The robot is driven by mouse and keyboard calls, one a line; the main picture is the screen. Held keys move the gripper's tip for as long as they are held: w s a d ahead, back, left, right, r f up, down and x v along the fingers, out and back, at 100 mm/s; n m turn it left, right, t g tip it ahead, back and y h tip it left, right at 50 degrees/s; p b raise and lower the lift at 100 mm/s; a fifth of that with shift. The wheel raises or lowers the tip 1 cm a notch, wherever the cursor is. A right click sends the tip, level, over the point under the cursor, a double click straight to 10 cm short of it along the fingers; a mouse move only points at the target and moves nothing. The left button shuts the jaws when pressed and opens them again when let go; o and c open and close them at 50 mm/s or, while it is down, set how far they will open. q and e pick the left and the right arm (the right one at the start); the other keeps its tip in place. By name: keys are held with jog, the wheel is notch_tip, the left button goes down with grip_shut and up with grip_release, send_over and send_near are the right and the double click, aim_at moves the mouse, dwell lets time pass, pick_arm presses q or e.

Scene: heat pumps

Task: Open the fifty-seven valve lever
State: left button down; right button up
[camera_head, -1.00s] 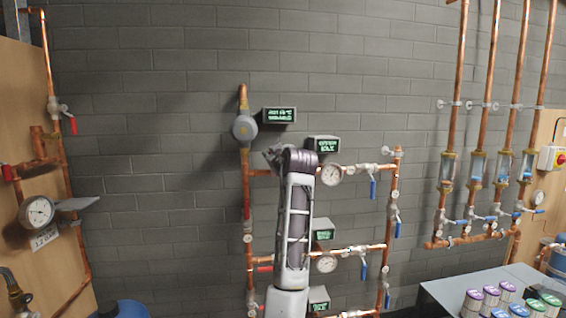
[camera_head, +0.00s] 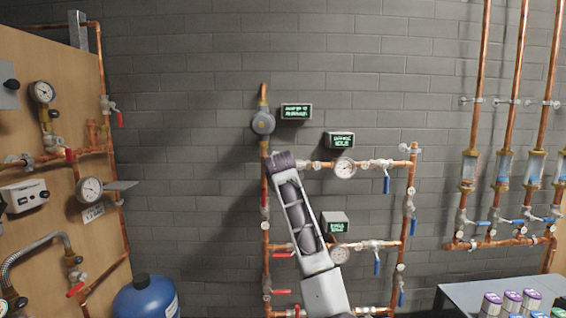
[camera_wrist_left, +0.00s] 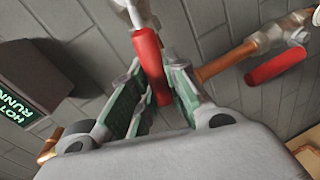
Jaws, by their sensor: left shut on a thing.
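In the left wrist view, a red valve lever (camera_wrist_left: 150,62) hangs from a silvery valve (camera_wrist_left: 135,10) and runs down between green-padded fingers. My left gripper (camera_wrist_left: 158,92) is shut on this red lever. In the head view my arm (camera_head: 300,225) rises from the bottom middle to the left part of the copper pipework (camera_head: 265,242). The gripper's fingers and the held lever are hidden there behind my arm. I cannot read a number fifty-seven on any valve. My right gripper is not in view.
A second red lever (camera_wrist_left: 277,66) sits on the right in the wrist view. A display box (camera_wrist_left: 40,65) is at its left. The head view shows gauges (camera_head: 344,167), blue levers (camera_head: 386,185), a blue tank (camera_head: 146,297) and a table (camera_head: 452,292) at lower right.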

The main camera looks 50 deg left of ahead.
pick_arm(q)
jog(key=shift+f+n, duration=0.5)
jog(key=shift+f, duration=0.05)
jog(key=shift+f+n+t, duration=0.3)
jog(key=shift+f+n, duration=0.05)
jog(key=shift+n, duration=0.05)
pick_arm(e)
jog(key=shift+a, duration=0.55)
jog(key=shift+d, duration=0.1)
pick_arm(q)
jog(key=shift+f+h, duration=0.1)
jog(key=shift+h, duration=0.2)
jog(key=c, duration=1.4)
grip_release()
jog(key=shift+s, duration=0.15)
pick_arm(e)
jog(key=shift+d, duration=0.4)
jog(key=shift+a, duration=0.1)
